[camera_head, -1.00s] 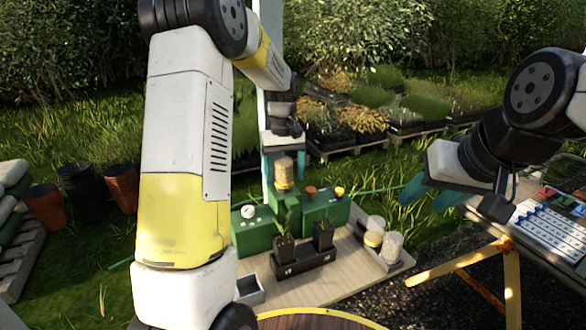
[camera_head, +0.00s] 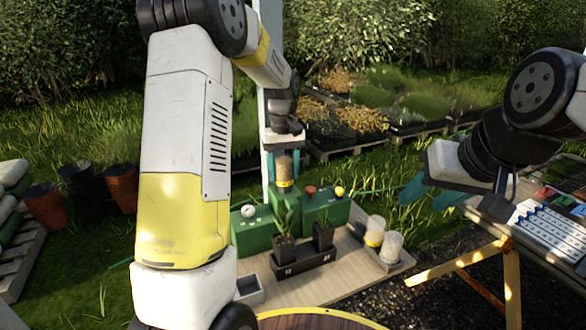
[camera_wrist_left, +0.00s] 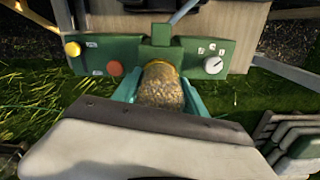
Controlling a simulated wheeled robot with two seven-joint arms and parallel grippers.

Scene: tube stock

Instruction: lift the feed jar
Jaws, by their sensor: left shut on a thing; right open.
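The feed jar (camera_head: 285,170) is a clear jar of tan grains with a yellow band at its lower end. It is upright between the fingers of my left gripper (camera_head: 284,164), just above the green machine (camera_head: 284,204). In the left wrist view the jar (camera_wrist_left: 162,88) sits between the teal fingers of the left gripper (camera_wrist_left: 161,96), which is shut on it. Whether its lower end touches the machine is hard to tell. My right gripper (camera_head: 430,192) is open and empty, beside the table at the right.
The green machine carries a white dial (camera_head: 248,211), a red button (camera_head: 310,190) and a yellow knob (camera_head: 339,191). Potted plants stand in a black holder (camera_head: 304,258) before it. Two other jars (camera_head: 389,247) stand in a tray at the right. A small grey box (camera_head: 249,290) lies front left.

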